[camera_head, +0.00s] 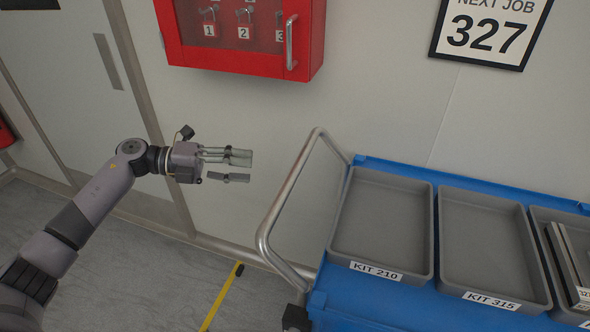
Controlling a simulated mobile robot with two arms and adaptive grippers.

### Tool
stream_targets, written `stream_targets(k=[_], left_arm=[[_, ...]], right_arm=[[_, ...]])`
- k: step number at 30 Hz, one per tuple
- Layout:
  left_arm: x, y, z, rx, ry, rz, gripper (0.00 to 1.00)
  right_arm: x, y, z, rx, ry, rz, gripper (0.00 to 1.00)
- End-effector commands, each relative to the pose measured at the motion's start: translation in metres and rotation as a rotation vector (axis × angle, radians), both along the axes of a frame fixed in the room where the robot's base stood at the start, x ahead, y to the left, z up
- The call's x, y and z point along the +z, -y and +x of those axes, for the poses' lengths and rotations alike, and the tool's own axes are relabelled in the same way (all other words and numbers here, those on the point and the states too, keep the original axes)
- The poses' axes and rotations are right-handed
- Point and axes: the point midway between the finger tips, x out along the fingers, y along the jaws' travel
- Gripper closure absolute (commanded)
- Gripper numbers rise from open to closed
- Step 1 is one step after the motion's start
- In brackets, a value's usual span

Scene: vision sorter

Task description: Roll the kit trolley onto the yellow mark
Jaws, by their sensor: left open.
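The kit trolley (378,308) is blue with a bent grey metal push handle (270,222) at its left end. It stands at the right, close to the wall, and is cut off by the frame edge. A strip of yellow floor marking (222,296) shows on the floor left of the trolley. My left gripper (250,167) is open and empty. It points right, in front of the wall, left of the handle and apart from it in the picture. My right gripper is out of view.
Grey trays stand on the trolley, labelled KIT 210 (352,261) and KIT 315 (465,291), with another at the right edge. A red cabinet (240,60) with padlocks and a sign reading 327 (488,34) hang on the wall. A door (70,70) is at the left. Floor at lower left is clear.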

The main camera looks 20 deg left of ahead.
Motion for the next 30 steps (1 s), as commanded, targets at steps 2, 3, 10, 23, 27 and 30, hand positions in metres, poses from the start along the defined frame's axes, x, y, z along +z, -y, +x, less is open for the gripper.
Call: stream_targets(k=[2, 3, 10, 23, 27, 30], left_arm=[[0.000, 0.019, 0.006, -0.002, 0.001, -0.005, 0.60], [-0.001, 0.027, 0.010, -0.002, 0.002, -0.006, 0.60], [-0.010, 0.073, 0.027, -0.001, 0.000, -0.006, 0.60], [-0.022, 0.115, 0.044, 0.001, -0.001, -0.004, 0.60], [-0.023, 0.116, 0.045, 0.002, -0.001, -0.003, 0.60], [-0.023, 0.116, 0.045, 0.002, -0.001, -0.003, 0.60]], right_arm=[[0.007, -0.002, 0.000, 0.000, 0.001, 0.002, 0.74], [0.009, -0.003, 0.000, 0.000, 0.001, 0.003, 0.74], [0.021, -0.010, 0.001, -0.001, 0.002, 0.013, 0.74], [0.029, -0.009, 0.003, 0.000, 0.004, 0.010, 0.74], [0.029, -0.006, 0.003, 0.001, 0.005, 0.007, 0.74], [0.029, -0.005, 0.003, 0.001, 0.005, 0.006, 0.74]])
